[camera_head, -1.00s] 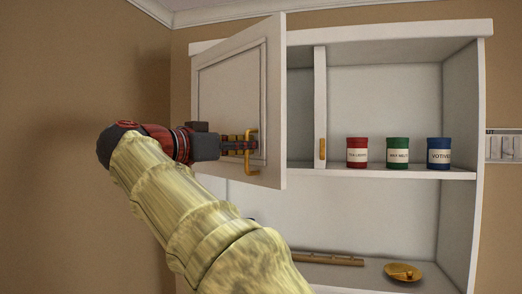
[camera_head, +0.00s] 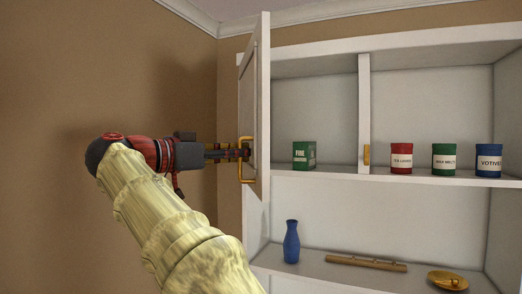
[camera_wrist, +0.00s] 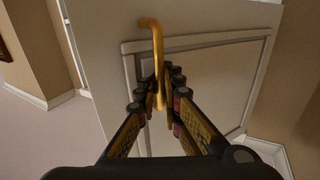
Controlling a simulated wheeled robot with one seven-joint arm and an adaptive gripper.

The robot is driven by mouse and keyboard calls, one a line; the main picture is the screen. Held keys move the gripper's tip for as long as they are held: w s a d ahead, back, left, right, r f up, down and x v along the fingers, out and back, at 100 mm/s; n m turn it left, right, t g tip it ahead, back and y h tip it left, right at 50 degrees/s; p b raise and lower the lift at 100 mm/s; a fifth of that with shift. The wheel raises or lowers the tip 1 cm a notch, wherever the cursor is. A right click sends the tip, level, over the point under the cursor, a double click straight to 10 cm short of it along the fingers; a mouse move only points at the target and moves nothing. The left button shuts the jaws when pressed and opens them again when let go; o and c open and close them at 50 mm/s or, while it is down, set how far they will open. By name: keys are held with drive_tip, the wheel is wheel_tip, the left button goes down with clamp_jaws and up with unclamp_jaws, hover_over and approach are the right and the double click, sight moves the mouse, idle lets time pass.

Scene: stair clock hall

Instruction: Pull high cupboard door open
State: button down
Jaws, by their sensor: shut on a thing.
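The high cupboard door (camera_head: 263,110) is white and panelled. It stands wide open, seen nearly edge-on, at the left of the upper cupboard. Its brass bar handle (camera_head: 241,172) is on the door's face near the lower free edge. My gripper (camera_head: 243,153) is at the handle from the left, with its fingers closed around the bar. In the wrist view the brass handle (camera_wrist: 155,40) runs down between my fingertips (camera_wrist: 163,92), and the door's panel (camera_wrist: 210,75) fills the middle behind them.
Below are a blue vase (camera_head: 291,242), a wooden rail (camera_head: 366,263) and a brass dish (camera_head: 447,281). A brown wall (camera_head: 60,60) stands left.

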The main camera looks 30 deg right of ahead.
drive_tip(key=w+a+m+g+p, duration=0.3)
drive_tip(key=w+a+g+p, duration=0.1)
drive_tip(key=w+a+p, duration=0.3)
drive_tip(key=a+p, duration=0.2)
drive_tip(key=a, duration=0.1)
drive_tip(key=shift+w+a+r, duration=0.25)
drive_tip(key=shift+a+r, duration=0.05)
idle(0.4)
